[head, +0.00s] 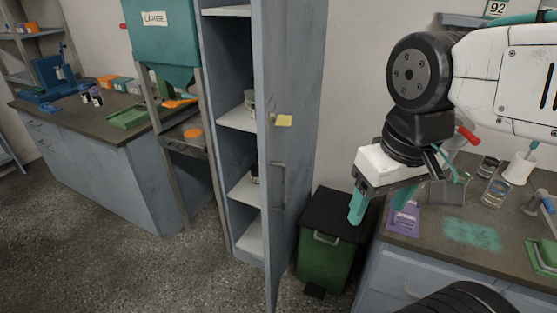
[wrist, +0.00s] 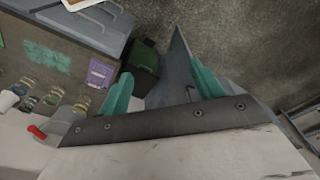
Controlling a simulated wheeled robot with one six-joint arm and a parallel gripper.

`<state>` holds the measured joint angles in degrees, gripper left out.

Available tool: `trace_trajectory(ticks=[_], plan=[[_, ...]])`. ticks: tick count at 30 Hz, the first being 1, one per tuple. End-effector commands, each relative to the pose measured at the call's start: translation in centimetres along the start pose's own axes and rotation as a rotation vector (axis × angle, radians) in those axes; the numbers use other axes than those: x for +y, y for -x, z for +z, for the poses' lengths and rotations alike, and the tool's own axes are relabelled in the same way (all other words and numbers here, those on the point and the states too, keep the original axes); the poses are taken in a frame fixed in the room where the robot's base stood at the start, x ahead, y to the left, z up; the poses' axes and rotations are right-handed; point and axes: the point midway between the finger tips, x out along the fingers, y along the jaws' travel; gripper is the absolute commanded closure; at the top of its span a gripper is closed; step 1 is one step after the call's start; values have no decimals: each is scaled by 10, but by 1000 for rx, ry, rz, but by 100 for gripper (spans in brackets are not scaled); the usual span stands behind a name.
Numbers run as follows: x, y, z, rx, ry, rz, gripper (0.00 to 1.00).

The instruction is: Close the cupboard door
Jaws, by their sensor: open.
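The tall grey cupboard stands at centre in the head view, its pale shelves (head: 240,120) exposed on the left. Its door (head: 296,150) stands open, swung out toward me, with a bar handle (head: 278,187) and a yellow note (head: 284,121) on the face toward me. My gripper (head: 381,204) is open and empty, to the right of the door and apart from it, with teal fingers pointing down. In the wrist view, the grey door (wrist: 177,72) shows beyond and between the spread fingers of my gripper (wrist: 162,88).
A green bin (head: 326,262) with a dark lid stands on the floor right of the door. Another bench (head: 100,125) is at left. Floor (head: 110,260) at front left is clear.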

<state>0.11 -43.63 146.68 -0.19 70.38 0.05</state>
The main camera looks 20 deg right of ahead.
Motion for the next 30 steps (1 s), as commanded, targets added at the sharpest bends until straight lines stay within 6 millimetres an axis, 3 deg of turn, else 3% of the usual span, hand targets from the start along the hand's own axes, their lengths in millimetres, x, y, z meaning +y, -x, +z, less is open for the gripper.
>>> trace_trajectory(ticks=[1, 6, 7, 11, 17, 21, 25, 30], plan=[[0, 0, 0, 0, -3, 0, 49], [14, -11, -6, -65, -86, 0, 96], [16, -14, -10, -85, -115, -14, 100], [18, -27, -38, -164, -393, -140, 100], [26, -41, -113, -300, -1143, -418, 100], [33, -37, -168, -423, -1650, -603, 100], [28, -23, -194, -502, -1887, -696, 100], [25, -22, -197, -551, -1996, -702, 100]])
